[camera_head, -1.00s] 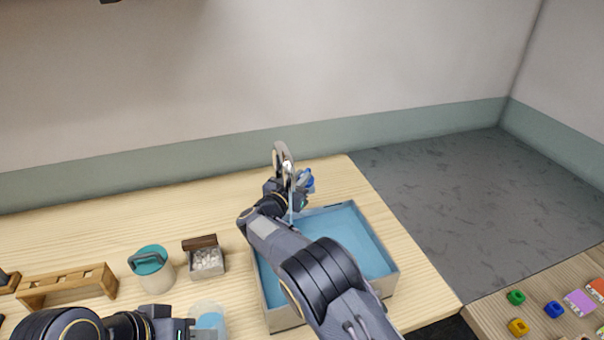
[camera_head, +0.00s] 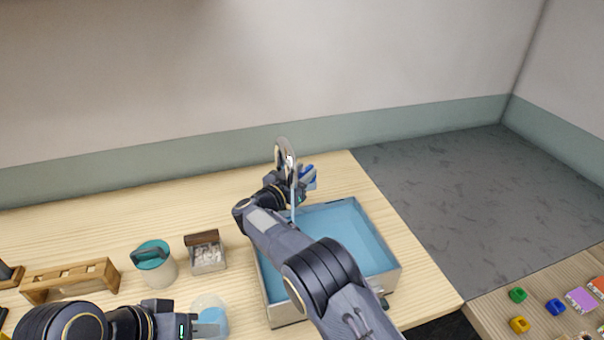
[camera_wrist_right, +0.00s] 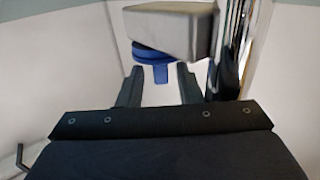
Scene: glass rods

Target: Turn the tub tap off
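The chrome tub tap (camera_head: 284,153) has a curved spout at the back of the tub (camera_head: 386,285), with a thin stream falling into the blue water. Its blue handle (camera_head: 309,171) is on the right of the spout; in the right wrist view the blue handle (camera_wrist_right: 153,68) shows under a grey block. My right gripper (camera_head: 300,185) is at the tap, largely hidden by my arm. In the wrist view its fingers (camera_wrist_right: 158,90) are apart, with the blue handle's lower part between or just beyond them. My left gripper (camera_head: 208,330) is low at the left, by a clear beaker; its finger gap is unclear.
The beaker (camera_head: 209,308) holds blue liquid. A teal-lidded jar (camera_head: 155,270), a small box of white pieces (camera_head: 208,256) and a wooden rack (camera_head: 70,280) stand to the left. Coloured blocks (camera_head: 555,307) lie on another table at right. The tabletop behind the jar is clear.

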